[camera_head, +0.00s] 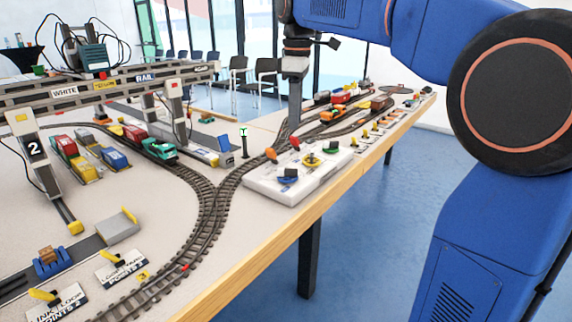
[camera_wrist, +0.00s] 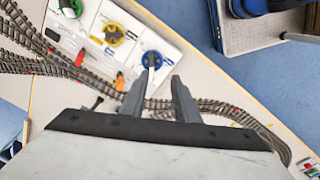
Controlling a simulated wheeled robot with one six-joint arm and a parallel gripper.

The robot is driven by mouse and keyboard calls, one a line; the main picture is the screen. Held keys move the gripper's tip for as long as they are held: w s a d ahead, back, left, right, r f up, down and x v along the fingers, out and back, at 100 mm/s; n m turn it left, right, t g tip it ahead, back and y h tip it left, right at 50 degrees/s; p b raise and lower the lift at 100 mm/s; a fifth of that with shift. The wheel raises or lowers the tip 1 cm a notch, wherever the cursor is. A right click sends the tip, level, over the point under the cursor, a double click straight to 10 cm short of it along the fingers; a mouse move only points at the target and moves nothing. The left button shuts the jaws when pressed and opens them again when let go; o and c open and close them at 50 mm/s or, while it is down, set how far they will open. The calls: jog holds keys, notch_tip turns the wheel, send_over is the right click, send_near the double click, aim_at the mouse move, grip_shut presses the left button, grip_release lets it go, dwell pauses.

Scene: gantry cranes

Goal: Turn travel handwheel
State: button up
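A white control panel (camera_head: 262,187) lies on the table with three small handwheels: a blue one (camera_head: 288,176), a yellow one (camera_head: 311,160) and a green one (camera_head: 331,148). I cannot read which is the travel handwheel. In the wrist view the blue handwheel (camera_wrist: 152,60) is just beyond my fingertips, and the yellow handwheel (camera_wrist: 113,33) is up and left of it. My gripper (camera_wrist: 159,75) is open and empty, its two fingers apart. In the head view my gripper (camera_head: 294,124) hangs pointing down, above and behind the panel; its exact height is unclear.
An orange lever (camera_wrist: 120,83) and a red lever (camera_wrist: 81,58) stand along the panel's edge. Model train tracks (camera_head: 212,215) run beside it. A gantry crane (camera_head: 110,88) and several trains stand on the left. The table's wooden edge (camera_head: 285,222) is at the right, with open floor beyond.

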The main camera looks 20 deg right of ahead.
aim_at(288, 174)
jog(key=w+a+r+n, duration=0.1)
jog(key=w+n, duration=0.1)
jog(key=w, duration=0.2)
jog(key=shift+g, duration=0.3)
notch_tip(288, 174, down, 17)
jog(key=shift+s+a+f, duration=0.1)
dwell(0.3)
grip_shut()
